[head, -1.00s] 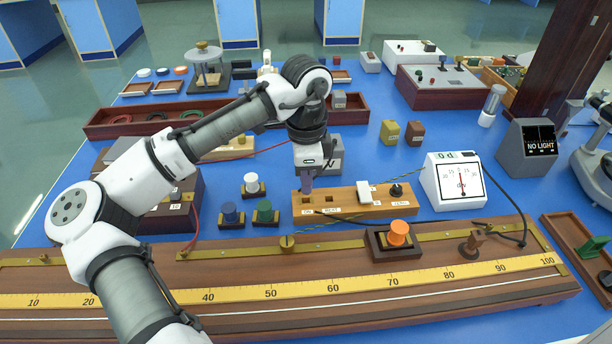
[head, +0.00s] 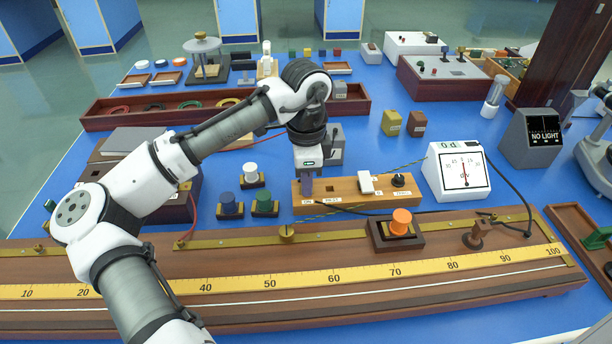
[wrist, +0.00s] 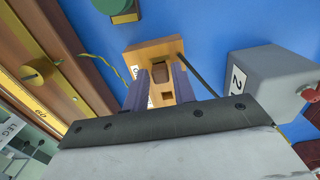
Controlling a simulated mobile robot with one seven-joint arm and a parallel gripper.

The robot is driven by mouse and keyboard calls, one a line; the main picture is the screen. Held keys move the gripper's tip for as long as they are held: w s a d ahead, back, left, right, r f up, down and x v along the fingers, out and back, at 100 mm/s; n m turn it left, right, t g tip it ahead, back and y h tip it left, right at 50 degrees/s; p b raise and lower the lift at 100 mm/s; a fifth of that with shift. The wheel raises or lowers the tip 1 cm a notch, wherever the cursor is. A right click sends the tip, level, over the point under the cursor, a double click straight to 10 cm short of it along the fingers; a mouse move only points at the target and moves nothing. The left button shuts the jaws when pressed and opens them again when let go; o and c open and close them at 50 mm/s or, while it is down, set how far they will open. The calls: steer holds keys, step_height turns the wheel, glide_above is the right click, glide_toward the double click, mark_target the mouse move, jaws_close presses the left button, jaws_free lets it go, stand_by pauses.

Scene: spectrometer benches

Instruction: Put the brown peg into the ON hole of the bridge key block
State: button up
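The bridge key block (head: 347,201) is a long tan wooden bar on the blue bench, with ON at its left end and REST beside it. The REST hole (head: 330,189) is empty. My gripper (head: 306,190) points down with its fingertips right at the ON end, hiding the ON hole in the head view. In the wrist view, my purple fingers (wrist: 161,84) stand either side of the brown peg (wrist: 160,72), which looks held. An empty square hole (wrist: 167,95) shows beside it. How deep the peg sits cannot be told.
A white key and black knob (head: 398,180) sit on the block's right part. Blue, white and green plugs (head: 265,203) stand to its left. A grey box (head: 334,146) stands close behind my gripper; the meter (head: 458,172) is right.

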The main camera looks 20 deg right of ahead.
steer(key=o, duration=0.3)
steer(key=shift+r, duration=0.1)
step_height(320, 180, up, 14)
stand_by(0.4)
steer(key=shift+f, duration=0.2)
